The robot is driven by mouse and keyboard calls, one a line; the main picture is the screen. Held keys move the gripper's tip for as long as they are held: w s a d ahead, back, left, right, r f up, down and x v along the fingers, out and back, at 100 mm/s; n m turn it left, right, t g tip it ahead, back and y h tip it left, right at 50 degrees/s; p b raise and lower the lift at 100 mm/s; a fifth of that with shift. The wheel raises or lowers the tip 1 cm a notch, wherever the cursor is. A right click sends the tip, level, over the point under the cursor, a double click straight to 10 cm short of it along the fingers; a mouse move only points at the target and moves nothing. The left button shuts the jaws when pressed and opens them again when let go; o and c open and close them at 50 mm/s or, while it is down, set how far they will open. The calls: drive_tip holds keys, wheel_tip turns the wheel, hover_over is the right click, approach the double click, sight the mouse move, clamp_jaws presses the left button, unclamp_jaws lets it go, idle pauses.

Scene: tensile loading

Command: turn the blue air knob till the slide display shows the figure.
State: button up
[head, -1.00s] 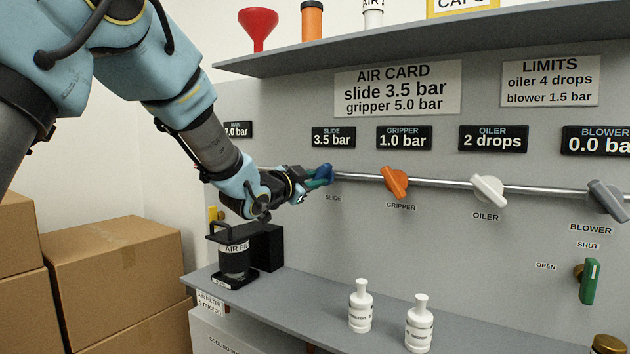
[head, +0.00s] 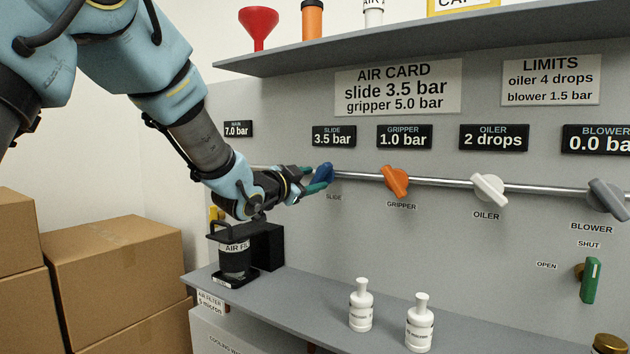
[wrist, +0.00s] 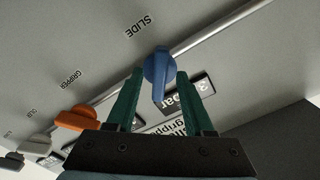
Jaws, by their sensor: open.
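The blue air knob (head: 323,173) sits on the pipe above the SLIDE label, and it also shows in the wrist view (wrist: 157,72). My gripper (head: 314,180) is just left of the knob in the head view. In the wrist view its green fingers (wrist: 157,84) are spread, one on each side of the knob's grip, with gaps visible. The slide display (head: 333,136) reads 3.5 bar. The AIR CARD (head: 398,88) reads slide 3.5 bar, gripper 5.0 bar.
Along the pipe (head: 440,181) are the orange gripper knob (head: 395,181), white oiler knob (head: 488,190) and grey blower knob (head: 607,199). A filter (head: 234,258) and white bottles (head: 361,305) stand on the lower shelf. A green handle (head: 591,281) is at right.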

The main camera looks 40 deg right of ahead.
drive_tip(key=v, duration=0.9)
drive_tip(key=shift+b, duration=0.4)
drive_tip(key=shift+a, duration=0.1)
drive_tip(key=w+a+f+n+t+y, duration=0.1)
drive_tip(key=w+a+f+n+y, duration=0.35)
drive_tip(key=a, duration=0.45)
drive_tip(key=w+a+f+n+t+y, duration=0.2)
drive_tip(key=w+a+f+n+y, duration=0.1)
drive_tip(key=w+a+f, duration=0.4)
drive_tip(key=w+a+f+n+t+y, duration=0.15)
drive_tip(key=a+f+n+y, duration=0.25)
drive_tip(key=a, duration=0.6)
drive_tip(key=s+a+f+n+g+y, duration=0.2)
drive_tip(key=a+f+n, duration=0.1)
drive_tip(key=a, duration=0.4)
drive_tip(key=s+a+f+n+g+y, duration=0.1)
drive_tip(key=a+f+n+y, duration=0.1)
drive_tip(key=a+f, duration=0.35)
drive_tip(key=s+a+f+n+g+y, duration=0.2)
drive_tip(key=s+a+n+g, duration=0.3)
drive_tip(key=s+a, duration=0.5)
wheel_tip(320, 180, up, 18)
drive_tip(key=p, duration=1.8)
